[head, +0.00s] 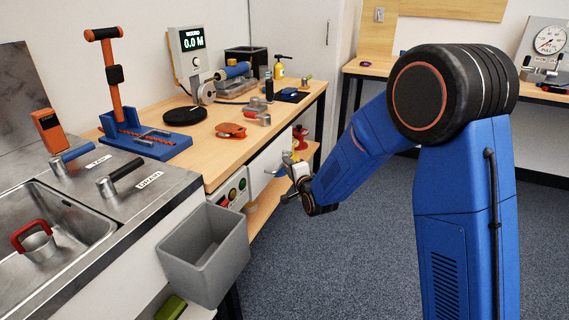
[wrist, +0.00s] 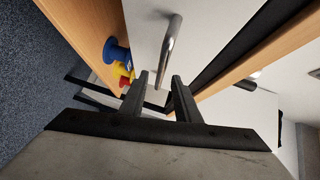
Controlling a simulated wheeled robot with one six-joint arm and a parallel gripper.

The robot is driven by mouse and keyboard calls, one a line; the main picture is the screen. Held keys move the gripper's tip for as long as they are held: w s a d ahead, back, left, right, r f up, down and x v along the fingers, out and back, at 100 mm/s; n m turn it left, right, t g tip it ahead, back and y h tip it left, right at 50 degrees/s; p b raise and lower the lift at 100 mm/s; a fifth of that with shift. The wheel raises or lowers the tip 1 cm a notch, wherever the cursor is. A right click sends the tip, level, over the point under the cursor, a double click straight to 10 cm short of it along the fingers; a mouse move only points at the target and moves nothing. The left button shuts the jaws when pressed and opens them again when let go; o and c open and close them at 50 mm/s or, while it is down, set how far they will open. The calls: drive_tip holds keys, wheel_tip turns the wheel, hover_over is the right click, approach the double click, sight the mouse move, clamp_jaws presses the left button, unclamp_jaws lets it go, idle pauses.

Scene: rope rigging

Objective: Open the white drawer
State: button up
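The white drawer (head: 259,174) is under the wooden workbench in the head view, and its front looks about flush with the bench. Its metal bar handle (wrist: 171,42) stands out from the white front (wrist: 146,28) in the wrist view. My gripper (head: 290,166) is at the drawer front in the head view, partly covering it. In the wrist view the two dark fingers of my gripper (wrist: 160,80) are apart. The near end of the handle shows between the fingertips; I cannot tell whether they touch it. Nothing is clamped.
A control panel with buttons (head: 233,189) is left of the drawer, and a grey bin (head: 204,254) hangs nearer. The workbench top (head: 225,153) carries several tools. Blue, yellow and red spools (wrist: 116,52) sit beside the drawer in the wrist view. The carpet floor (head: 310,265) is clear.

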drive_tip(key=shift+x, duration=2.3)
clamp_jaws()
